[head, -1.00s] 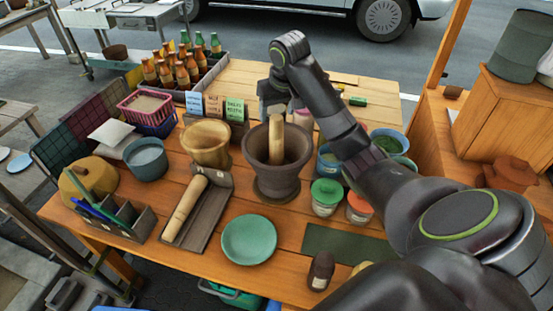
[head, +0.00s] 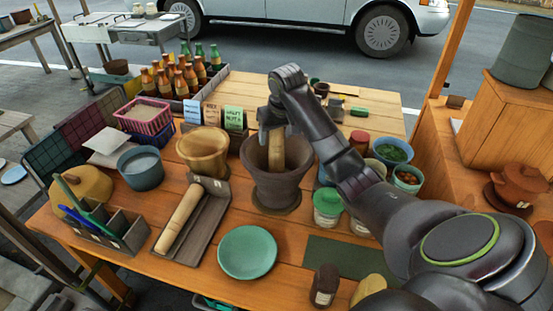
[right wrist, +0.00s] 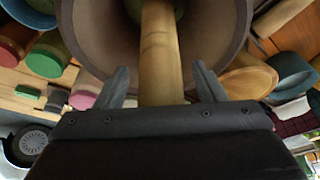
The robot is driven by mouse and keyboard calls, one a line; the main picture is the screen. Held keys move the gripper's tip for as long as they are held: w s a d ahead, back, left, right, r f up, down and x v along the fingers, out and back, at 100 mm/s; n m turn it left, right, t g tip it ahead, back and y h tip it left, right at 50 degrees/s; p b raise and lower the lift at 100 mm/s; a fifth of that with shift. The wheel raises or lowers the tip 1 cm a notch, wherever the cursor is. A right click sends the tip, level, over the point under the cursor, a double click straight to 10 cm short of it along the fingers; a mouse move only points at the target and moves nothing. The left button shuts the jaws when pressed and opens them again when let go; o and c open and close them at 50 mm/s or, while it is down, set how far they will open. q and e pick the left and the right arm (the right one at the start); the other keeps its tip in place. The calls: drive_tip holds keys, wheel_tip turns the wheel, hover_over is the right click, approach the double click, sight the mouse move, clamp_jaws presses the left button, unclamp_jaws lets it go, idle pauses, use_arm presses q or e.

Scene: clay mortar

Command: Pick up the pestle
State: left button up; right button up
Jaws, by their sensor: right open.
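The wooden pestle (head: 276,152) stands nearly upright in the dark clay mortar (head: 276,186), its upper end at my right gripper (head: 274,125). In the right wrist view the pestle (right wrist: 160,45) runs between the two open fingers of my right gripper (right wrist: 161,82), with a gap on each side. The mortar's wide rim (right wrist: 90,40) lies beyond the fingertips. The pestle's lower end is hidden inside the mortar in the head view. My left gripper is not in view.
A pale wooden roller (head: 181,218) lies in a grey tray (head: 208,222) to the left. A wooden bowl (head: 204,152) stands close left of the mortar, and lidded jars (head: 327,205) stand close right. A green plate (head: 247,252) lies in front.

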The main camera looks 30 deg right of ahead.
drive_tip(key=shift+f, duration=0.25)
clamp_jaws()
idle(0.3)
wheel_tip(320, 180, up, 6)
drive_tip(key=shift+w+f+b, duration=0.1)
drive_tip(key=shift+f+b, duration=0.15)
drive_tip(key=shift+b, duration=0.35)
wheel_tip(320, 180, up, 4)
drive_tip(key=p, duration=0.2)
drive_tip(key=shift+f+p, duration=0.25)
drive_tip(key=shift+p, duration=0.15)
drive_tip(key=shift+r+p, duration=0.55)
drive_tip(key=shift+p, duration=0.05)
